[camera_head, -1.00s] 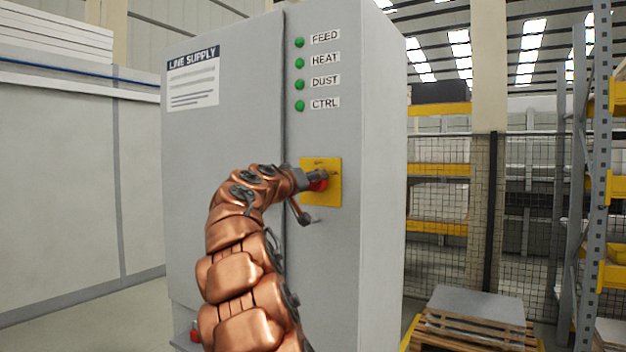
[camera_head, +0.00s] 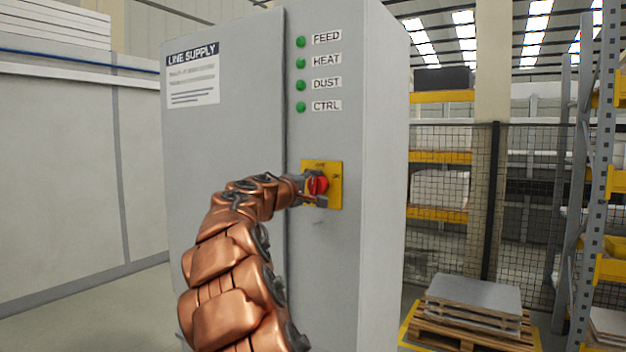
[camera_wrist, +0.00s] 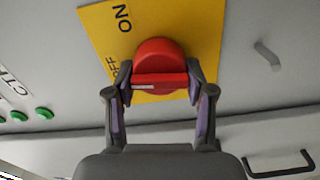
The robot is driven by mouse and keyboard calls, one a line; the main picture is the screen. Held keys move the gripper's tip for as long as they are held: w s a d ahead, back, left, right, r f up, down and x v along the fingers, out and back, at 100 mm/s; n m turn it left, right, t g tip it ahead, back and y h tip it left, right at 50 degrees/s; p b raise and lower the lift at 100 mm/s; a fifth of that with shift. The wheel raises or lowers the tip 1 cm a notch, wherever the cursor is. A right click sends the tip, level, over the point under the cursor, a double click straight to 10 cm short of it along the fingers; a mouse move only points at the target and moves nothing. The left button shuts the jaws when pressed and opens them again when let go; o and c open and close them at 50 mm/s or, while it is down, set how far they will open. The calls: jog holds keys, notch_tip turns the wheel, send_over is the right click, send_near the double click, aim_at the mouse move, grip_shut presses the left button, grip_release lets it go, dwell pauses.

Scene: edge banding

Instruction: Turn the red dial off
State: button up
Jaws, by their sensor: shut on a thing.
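The red dial (camera_head: 317,185) sits on a yellow plate (camera_head: 335,199) on the grey cabinet front. In the wrist view, the dial (camera_wrist: 158,52) has a raised grip bar lying across the picture, with a small white mark at its left end. The plate's "ON" letters are above the dial and the partly hidden "OFF" letters are at its left, near the marked end. My gripper (camera_wrist: 160,82) is shut on the dial's bar, one finger at each end. It also shows in the head view (camera_head: 312,188), reaching in from the left.
The cabinet (camera_head: 230,150) carries a "LINE SUPPLY" sheet (camera_head: 193,75) and a column of green lamps (camera_head: 300,85) labelled FEED, HEAT, DUST and CTRL. A loaded pallet (camera_head: 470,325), a mesh fence and shelving stand at the right.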

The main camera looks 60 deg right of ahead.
jog(key=shift+n+p, duration=0.35)
jog(key=shift+n, duration=0.25)
jog(key=o, duration=1.2)
jog(key=shift+c, duration=0.2)
jog(key=shift+a, duration=0.15)
jog(key=a, duration=1.1)
jog(key=shift+s+a, duration=0.25)
jog(key=shift+a, duration=0.1)
jog(key=shift+f, duration=0.1)
